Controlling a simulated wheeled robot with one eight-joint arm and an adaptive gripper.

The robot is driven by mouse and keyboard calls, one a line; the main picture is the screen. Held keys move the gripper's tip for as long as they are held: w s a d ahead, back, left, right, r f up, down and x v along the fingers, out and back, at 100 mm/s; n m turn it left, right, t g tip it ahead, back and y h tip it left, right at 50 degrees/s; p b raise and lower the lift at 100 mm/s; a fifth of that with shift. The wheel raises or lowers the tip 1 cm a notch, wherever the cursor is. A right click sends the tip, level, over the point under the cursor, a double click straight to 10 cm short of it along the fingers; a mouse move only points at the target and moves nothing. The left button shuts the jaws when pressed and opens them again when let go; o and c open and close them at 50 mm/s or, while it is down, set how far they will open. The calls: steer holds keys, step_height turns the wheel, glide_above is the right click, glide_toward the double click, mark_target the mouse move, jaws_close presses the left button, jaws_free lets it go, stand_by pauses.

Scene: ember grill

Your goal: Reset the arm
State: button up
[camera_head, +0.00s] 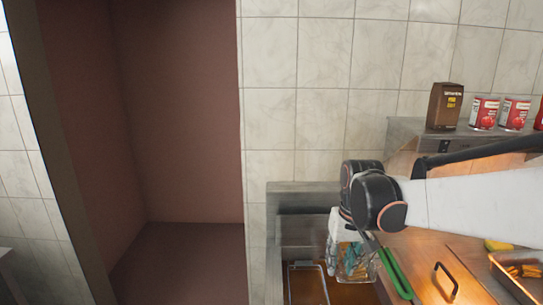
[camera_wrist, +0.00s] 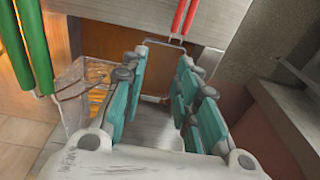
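My gripper (camera_wrist: 163,78) shows in the wrist view with its teal-padded fingers spread apart and nothing between them. In the head view my arm reaches in from the right, and my gripper (camera_head: 352,252) hangs pointing down over the fryer-like counter area. A clear container or wire basket (camera_wrist: 80,92) is just left of the fingers in the wrist view; I cannot tell whether they touch. Green handles (camera_wrist: 36,48) hang further left, and they also show beside my gripper in the head view (camera_head: 396,273).
Red handles (camera_wrist: 184,18) lie ahead of the fingers. A metal-framed basket (camera_head: 308,284) sits left of my gripper. A brown carton (camera_head: 445,106) and red cans (camera_head: 484,112) stand on a shelf at right. A recess (camera_head: 185,120) opens at left.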

steer(key=s+d+t+b, duration=0.3)
steer(key=s+t, duration=0.2)
steer(key=s, duration=1.4)
steer(key=shift+s+t+h, duration=0.25)
steer(key=shift+t+h, duration=0.05)
steer(key=shift+t, duration=0.1)
steer(key=o, duration=0.6)
steer(key=shift+s+f, duration=0.15)
steer(key=shift+f, duration=0.05)
steer(key=shift+c, duration=0.2)
